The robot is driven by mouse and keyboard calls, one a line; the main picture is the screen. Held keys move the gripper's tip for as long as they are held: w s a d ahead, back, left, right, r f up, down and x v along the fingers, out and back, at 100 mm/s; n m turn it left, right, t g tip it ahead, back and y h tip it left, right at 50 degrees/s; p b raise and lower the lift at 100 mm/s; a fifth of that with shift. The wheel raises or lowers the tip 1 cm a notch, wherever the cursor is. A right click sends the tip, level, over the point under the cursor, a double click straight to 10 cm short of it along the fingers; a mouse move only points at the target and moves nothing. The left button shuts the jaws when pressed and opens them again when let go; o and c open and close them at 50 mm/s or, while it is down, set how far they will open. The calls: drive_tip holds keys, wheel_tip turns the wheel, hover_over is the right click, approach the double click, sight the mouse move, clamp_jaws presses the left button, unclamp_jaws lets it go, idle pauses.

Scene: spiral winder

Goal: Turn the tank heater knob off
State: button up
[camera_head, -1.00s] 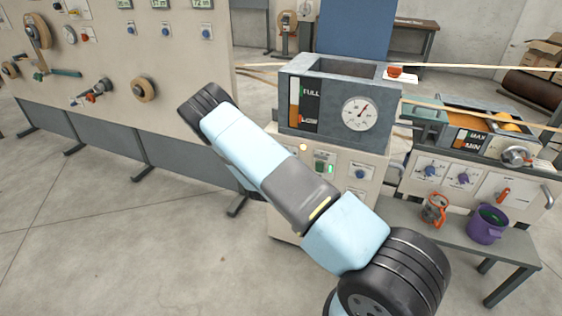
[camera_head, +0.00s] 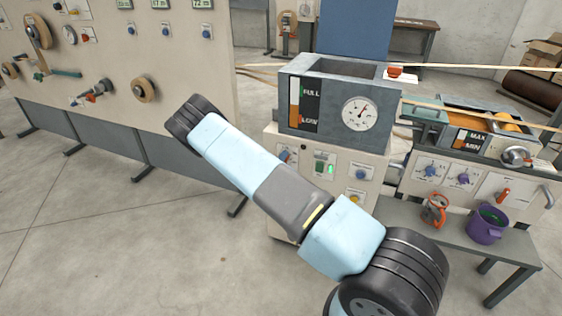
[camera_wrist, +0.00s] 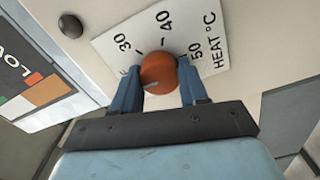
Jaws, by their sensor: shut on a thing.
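The orange-red heater knob (camera_wrist: 158,73) sits on a white scale plate (camera_wrist: 112,40) reading 30, 40, 50 and HEAT °C. My gripper (camera_wrist: 159,82) is shut on the knob, with one blue finger at each side. A short grey mark shows on the knob's lower left in the wrist view. Part of a letter shows beside the left finger, which hides the rest. In the head view my arm (camera_head: 290,195) crosses in front of the tank stand (camera_head: 370,185), and my gripper cannot be made out clearly there.
The grey tank (camera_head: 335,105) with a FULL/LOW gauge and round dial stands above the panel. A bench (camera_head: 460,235) at right holds an orange-handled jug (camera_head: 434,211) and a purple pot (camera_head: 487,226). A large control board (camera_head: 130,120) stands at left. Floor in front is clear.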

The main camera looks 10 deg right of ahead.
drive_tip(key=shift+w+a+f, duration=0.1)
drive_tip(key=shift+a, duration=0.3)
drive_tip(key=o, duration=0.8)
drive_tip(key=shift+o, duration=1.3)
drive_tip(key=shift+d, duration=0.25)
drive_tip(key=v, duration=1.4)
drive_tip(key=shift+w, duration=0.1)
